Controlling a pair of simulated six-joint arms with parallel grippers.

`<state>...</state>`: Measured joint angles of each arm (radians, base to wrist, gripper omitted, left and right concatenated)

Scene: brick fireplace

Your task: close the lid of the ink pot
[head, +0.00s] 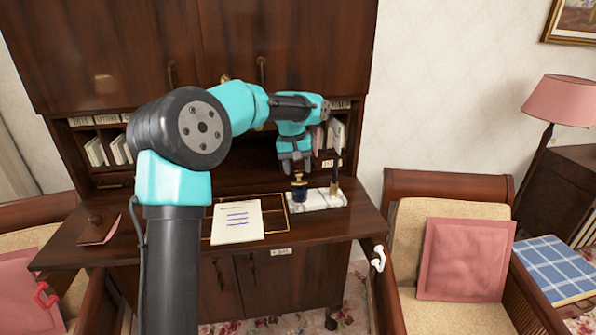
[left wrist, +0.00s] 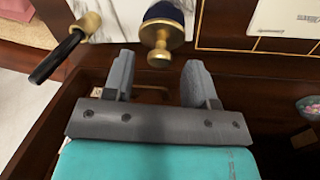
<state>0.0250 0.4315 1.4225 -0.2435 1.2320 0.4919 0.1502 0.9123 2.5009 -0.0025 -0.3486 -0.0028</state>
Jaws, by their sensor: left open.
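The ink pot (head: 300,193) is dark blue with a brass lid (head: 298,178) and stands on a white marble stand (head: 322,200) on the desk. In the left wrist view, the brass lid (left wrist: 162,34) shows as a disc with a round knob pointing towards my fingers, on the cabinet side of the blue pot (left wrist: 165,11); it looks tilted open. My left gripper (head: 296,166) is above and just behind the pot. Its two fingers (left wrist: 158,80) are apart, with nothing between them, close to the knob. My right gripper is out of view.
A dark pen in a brass holder (head: 334,187) stands close to the right of the pot. A paper sheet (head: 237,222) lies to the left. The cabinet's shelves with books (head: 112,150) rise behind. A chair (head: 450,240) stands at the right.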

